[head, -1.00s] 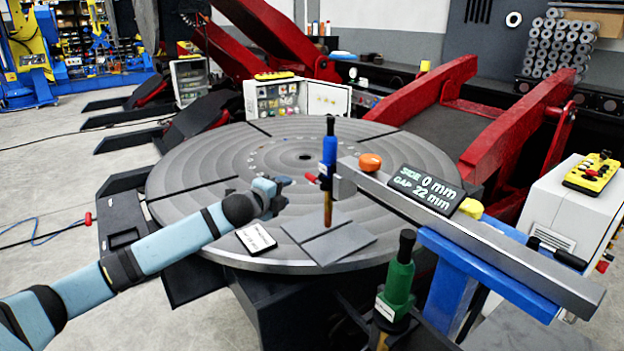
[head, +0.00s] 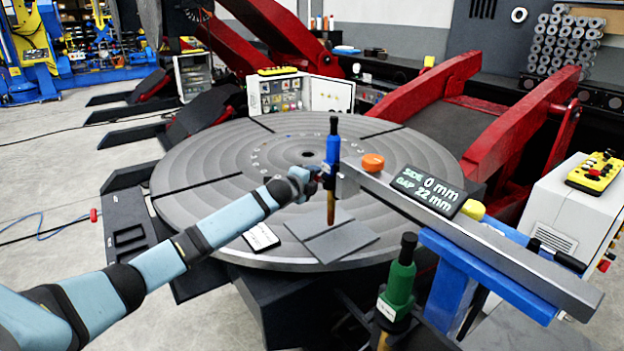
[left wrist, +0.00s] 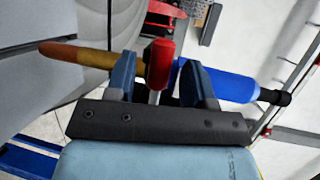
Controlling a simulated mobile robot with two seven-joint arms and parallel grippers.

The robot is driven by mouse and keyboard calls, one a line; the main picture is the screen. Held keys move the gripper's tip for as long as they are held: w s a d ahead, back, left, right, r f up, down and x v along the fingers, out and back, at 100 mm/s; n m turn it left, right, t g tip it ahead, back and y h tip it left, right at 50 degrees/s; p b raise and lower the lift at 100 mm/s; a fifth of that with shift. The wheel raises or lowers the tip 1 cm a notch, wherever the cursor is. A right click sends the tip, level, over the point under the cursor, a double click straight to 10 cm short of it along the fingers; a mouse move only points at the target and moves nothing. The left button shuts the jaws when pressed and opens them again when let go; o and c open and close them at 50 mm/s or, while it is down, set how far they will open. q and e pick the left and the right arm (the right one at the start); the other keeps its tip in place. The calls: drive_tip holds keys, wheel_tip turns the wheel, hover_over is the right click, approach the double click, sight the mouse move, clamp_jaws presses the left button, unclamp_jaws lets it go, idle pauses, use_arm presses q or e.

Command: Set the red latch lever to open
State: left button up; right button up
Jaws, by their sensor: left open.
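The red latch lever (left wrist: 159,62) shows in the left wrist view as a red grip on a pale stem. It sits beside a blue-bodied tool (left wrist: 230,85) with a copper-brown tip. In the head view the blue tool (head: 332,150) stands upright over two grey plates (head: 335,240) on the round table. My left gripper (head: 312,180) is at the tool's left side there and mostly hides the lever. In the wrist view my left gripper (left wrist: 158,68) is open, its two blue fingers on either side of the lever, with gaps visible. My right gripper is not in view.
A grey bar (head: 480,240) with an orange knob (head: 373,163) and a display reading "SIDE 0 mm, GAP 22 mm" (head: 428,190) runs right from the tool. A green tool (head: 400,280) stands in front. The round table's (head: 205,165) left side is clear.

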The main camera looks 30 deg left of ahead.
use_arm(q)
drive_tip(key=shift+c, duration=0.3)
clamp_jaws()
drive_tip(key=shift+s+f+y, duration=0.1)
drive_tip(key=shift+y, duration=0.2)
drive_tip(key=s+d+n+g+y+b, duration=0.3)
drive_tip(key=s+n+g+y, duration=0.2)
drive_tip(key=n+g+y, duration=0.7)
drive_tip(key=shift+s+d+n+y, duration=0.25)
drive_tip(key=shift+d+n+y, duration=0.05)
drive_tip(key=shift+n+y, duration=1.25)
drive_tip(key=shift+n+g, duration=0.25)
drive_tip(key=shift+g, duration=0.05)
